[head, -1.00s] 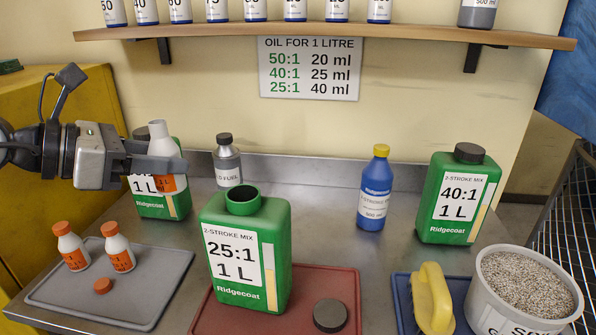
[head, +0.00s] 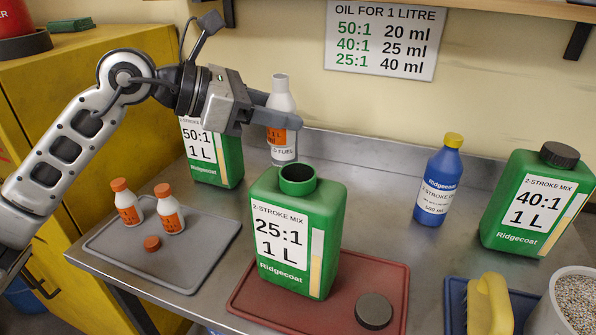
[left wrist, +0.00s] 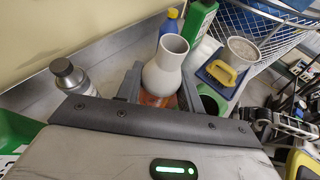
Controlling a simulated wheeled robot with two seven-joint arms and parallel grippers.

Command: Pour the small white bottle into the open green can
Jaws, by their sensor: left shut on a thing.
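My left gripper (head: 276,113) is shut on the small white bottle (head: 281,92), which has an orange label and no cap. The bottle is upright, above and slightly behind the open green can (head: 318,215) in the head view. The can is marked 25:1 and stands on the red tray (head: 392,275), its round mouth open. In the left wrist view the held bottle (left wrist: 168,62) shows its open neck between the fingers, and the can's green mouth (left wrist: 212,99) shows to its right. The bottle's fill level is not visible.
A grey tray (head: 200,270) holds two orange-capped bottles (head: 127,203) and a loose orange cap (head: 152,243). A dark cap (head: 373,309) lies on the red tray. A grey fuel bottle (left wrist: 73,76), blue bottle (head: 439,182) and capped green cans (head: 535,205) stand around.

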